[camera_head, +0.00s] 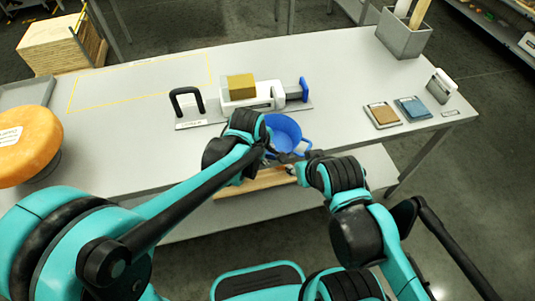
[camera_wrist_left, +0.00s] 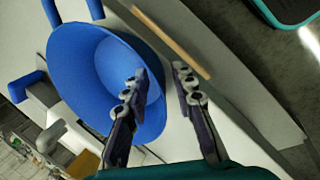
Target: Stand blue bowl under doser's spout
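The blue bowl (camera_head: 284,130) stands upright near the front edge of the table, with a handle-like loop at its right. In the left wrist view the bowl (camera_wrist_left: 75,75) fills the left side. My left gripper (camera_wrist_left: 160,77) is open, one finger over the bowl's inside and the other outside its rim; no grip shows. In the head view my left wrist partly hides the bowl. A white machine (camera_head: 262,101) with a yellow block on top and a blue end part, likely the doser, stands just behind the bowl; its spout is not clear. My right gripper (camera_head: 298,168) is small and blurred near the table front.
A black handle (camera_head: 186,101) stands left of the machine. An orange cheese wheel (camera_head: 28,140) is at far left. Two small pads (camera_head: 412,108) and a grey bin (camera_head: 402,40) are at right. A wooden board (camera_head: 255,183) lies below the front edge. The table right of the bowl is clear.

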